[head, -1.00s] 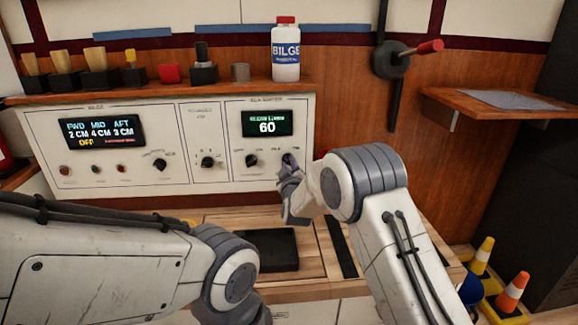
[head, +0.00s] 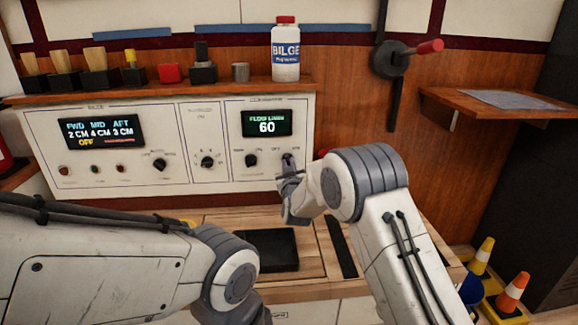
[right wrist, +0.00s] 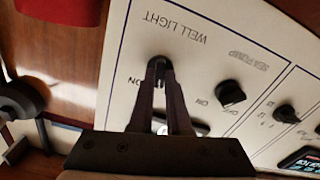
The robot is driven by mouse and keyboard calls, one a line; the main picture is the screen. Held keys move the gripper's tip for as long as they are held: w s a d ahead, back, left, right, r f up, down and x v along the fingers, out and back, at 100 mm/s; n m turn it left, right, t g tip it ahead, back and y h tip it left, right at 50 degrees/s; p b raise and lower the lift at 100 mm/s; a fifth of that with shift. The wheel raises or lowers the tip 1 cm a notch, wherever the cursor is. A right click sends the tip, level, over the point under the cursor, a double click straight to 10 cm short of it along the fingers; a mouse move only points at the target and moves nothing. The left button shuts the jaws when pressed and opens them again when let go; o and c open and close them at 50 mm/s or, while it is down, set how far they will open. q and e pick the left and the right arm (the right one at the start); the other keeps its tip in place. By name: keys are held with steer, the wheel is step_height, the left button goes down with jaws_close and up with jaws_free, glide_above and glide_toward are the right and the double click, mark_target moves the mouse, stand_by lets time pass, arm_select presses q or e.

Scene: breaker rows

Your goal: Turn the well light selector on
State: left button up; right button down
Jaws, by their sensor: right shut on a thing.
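The well light selector (right wrist: 158,63) is a dark rotary knob on the white panel, under the upside-down WELL LIGHT label in the right wrist view. My right gripper (right wrist: 160,80) is shut on it, with a finger along each side. The fingers hide most of the knob, so I cannot tell its setting. An ON mark (right wrist: 136,81) shows just left of the fingers. In the head view my right gripper (head: 287,168) is at the right end of the panel. My left arm shows at lower left, but its gripper is out of view.
The sea pump knob (right wrist: 230,93) is close beside the gripper. The bilge panel's display (head: 101,133) and small buttons are farther left. A shelf (head: 180,91) above the panel holds a bilge bottle (head: 286,52) and several blocks. A dark pad (head: 266,249) lies on the counter below.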

steer(key=m+b, duration=0.1)
steer(key=m, duration=0.4)
steer(key=shift+m, duration=0.3)
steer(key=m+b, duration=0.1)
steer(key=m, duration=0.4)
steer(key=shift+d+b, duration=0.1)
steer(key=shift+b, duration=0.25)
steer(key=shift+m, duration=0.3)
steer(key=c, duration=0.9)
jaws_free()
steer(key=shift+s, duration=0.1)
